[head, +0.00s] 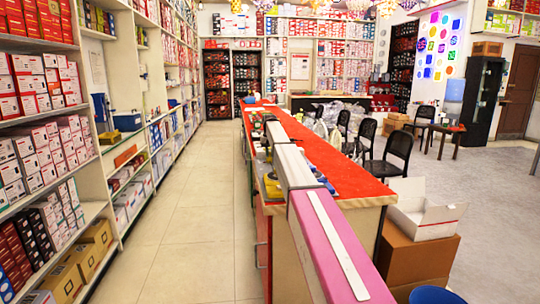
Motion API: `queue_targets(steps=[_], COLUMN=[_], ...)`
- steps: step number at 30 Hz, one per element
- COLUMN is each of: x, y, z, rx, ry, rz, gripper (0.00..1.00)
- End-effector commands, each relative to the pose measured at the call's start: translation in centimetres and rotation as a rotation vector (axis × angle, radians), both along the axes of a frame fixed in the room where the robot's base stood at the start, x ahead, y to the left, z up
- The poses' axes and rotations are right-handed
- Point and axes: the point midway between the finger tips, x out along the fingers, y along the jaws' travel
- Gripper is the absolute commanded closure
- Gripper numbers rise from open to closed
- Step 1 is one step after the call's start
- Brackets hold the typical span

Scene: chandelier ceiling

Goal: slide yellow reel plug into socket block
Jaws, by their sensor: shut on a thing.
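My arm reaches forward along the left side of the counter in the head view. Its far end turns down at the counter's left edge, where my gripper (264,148) shows very small and dark, partly beside the white arm link. A small yellow thing (263,157), which looks like the yellow reel plug, is right at the gripper, and the gripper is shut on it. I cannot make out the socket block for certain. My arm hides part of the counter top.
The long red-topped counter (350,182) runs away from me. Black chairs (391,158) and an open white box (424,215) on a brown carton (413,252) stand to its right. Stocked shelves (40,150) line the left. The tiled aisle (190,215) between is clear.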

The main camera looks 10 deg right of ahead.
Motion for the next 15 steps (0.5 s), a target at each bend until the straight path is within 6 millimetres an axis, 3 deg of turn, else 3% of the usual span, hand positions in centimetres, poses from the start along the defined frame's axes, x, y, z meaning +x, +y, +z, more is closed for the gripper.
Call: queue_targets(steps=[4, 5, 6, 7, 15], x=[-0.03, -0.03, -0.03, -0.04, -0.03], y=[0.00, 0.00, 0.00, 0.00, 0.00], z=[0.02, 0.02, 0.02, 0.02, 0.03], rx=[0.000, 0.000, 0.000, 0.000, 0.000], ry=[0.000, 0.000, 0.000, 0.000, -0.001], rz=[0.000, 0.000, 0.000, 0.000, 0.000], gripper=[1.00, 0.77, 0.64, 0.57, 0.57])
